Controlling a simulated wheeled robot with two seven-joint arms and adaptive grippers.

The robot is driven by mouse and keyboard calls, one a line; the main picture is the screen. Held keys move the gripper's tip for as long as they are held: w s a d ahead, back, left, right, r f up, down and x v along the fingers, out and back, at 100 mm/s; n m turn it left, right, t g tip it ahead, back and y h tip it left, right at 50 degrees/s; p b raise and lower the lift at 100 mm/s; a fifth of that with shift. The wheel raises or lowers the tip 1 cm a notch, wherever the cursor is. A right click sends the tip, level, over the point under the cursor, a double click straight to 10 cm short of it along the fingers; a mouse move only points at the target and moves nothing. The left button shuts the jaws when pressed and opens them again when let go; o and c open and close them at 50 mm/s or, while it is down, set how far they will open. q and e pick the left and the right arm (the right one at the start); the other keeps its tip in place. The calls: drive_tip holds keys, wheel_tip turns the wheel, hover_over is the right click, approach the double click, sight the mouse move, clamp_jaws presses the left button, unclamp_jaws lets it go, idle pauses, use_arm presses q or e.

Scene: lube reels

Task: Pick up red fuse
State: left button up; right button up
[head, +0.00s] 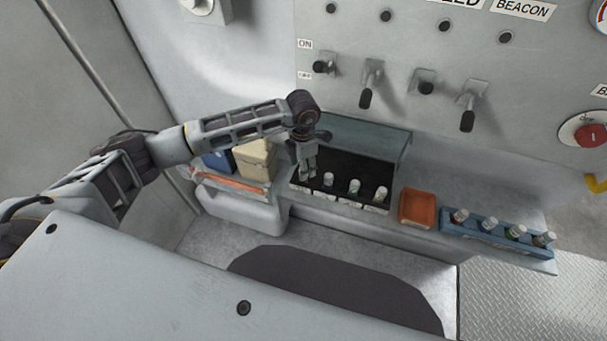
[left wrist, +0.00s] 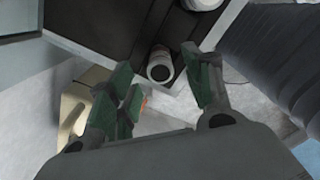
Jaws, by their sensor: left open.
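My left gripper (head: 308,172) points down at the left end of a black fuse holder (head: 345,165) under the panel. In the left wrist view the gripper (left wrist: 165,78) is open, with a white-capped fuse (left wrist: 160,68) visible between and beyond its fingertips. I cannot tell that fuse's body colour. Three pale-capped fuses show in the holder: a left one (head: 328,180), a middle one (head: 354,187) and a right one (head: 380,194). A fuse with a reddish-brown body (head: 460,216) stands at the left of the blue rack (head: 480,236). My right gripper is not in view.
An orange-red tray (head: 417,208) sits between the holder and the rack. A cream box (head: 256,158) and a blue box (head: 217,160) stand left of the holder. Panel switches (head: 368,85) project above. The rack holds several fuses.

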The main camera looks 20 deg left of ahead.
use_arm(q)
drive_tip(key=shift+f, duration=1.4)
drive_tip(key=c, duration=1.1)
